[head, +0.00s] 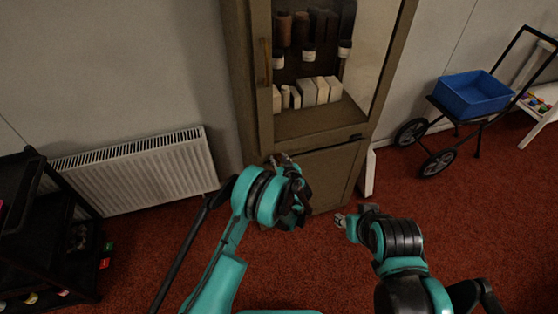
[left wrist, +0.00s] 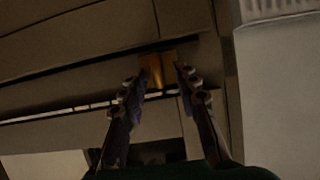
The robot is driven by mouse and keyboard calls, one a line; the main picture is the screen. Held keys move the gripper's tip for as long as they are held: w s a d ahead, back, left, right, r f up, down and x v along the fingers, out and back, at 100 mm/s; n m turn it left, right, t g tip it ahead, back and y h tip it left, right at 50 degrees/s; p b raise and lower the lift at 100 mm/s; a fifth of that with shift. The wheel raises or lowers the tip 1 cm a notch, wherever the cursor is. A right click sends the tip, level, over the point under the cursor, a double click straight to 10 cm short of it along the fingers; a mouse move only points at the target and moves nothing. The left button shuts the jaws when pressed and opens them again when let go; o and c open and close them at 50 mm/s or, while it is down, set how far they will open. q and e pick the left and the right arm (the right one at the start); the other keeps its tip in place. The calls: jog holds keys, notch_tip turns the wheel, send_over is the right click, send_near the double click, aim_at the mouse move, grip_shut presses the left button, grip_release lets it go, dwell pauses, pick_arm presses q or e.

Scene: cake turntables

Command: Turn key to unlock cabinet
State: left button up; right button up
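The brown cabinet (head: 310,130) with a glazed upper door stands against the wall in the head view. Its door looks shut. My left gripper (head: 284,160) is at the lower left part of the cabinet front. In the left wrist view, the two fingers of the left gripper (left wrist: 162,77) stand apart on either side of a small brass-coloured piece (left wrist: 154,70) at the cabinet. I cannot tell whether this piece is the key or a lock fitting, or whether the fingers touch it. My right gripper (head: 352,215) is low in front of the cabinet's right side, clear of it.
Bottles and pale boxes (head: 308,93) stand inside the cabinet. A white radiator (head: 135,172) is on the wall to the left. A black shelf cart (head: 40,230) stands far left, and a cart with a blue bin (head: 473,96) at right. Red carpet (head: 475,215) lies open at right.

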pick_arm(q)
grip_shut()
jog(key=shift+d+m+y, duration=0.2)
jog(key=shift+m+y, duration=0.4)
jog(key=shift+m, duration=0.2)
jog(key=shift+w+d+f+m+y, duration=0.15)
jog(key=shift+m+y, duration=0.35)
jog(key=shift+m, duration=0.25)
jog(key=shift+d+m+y, duration=0.1)
jog(key=shift+m+y, duration=0.4)
jog(key=shift+m, duration=0.25)
jog(key=shift+g, duration=0.3)
jog(key=shift+o, duration=0.4)
grip_release()
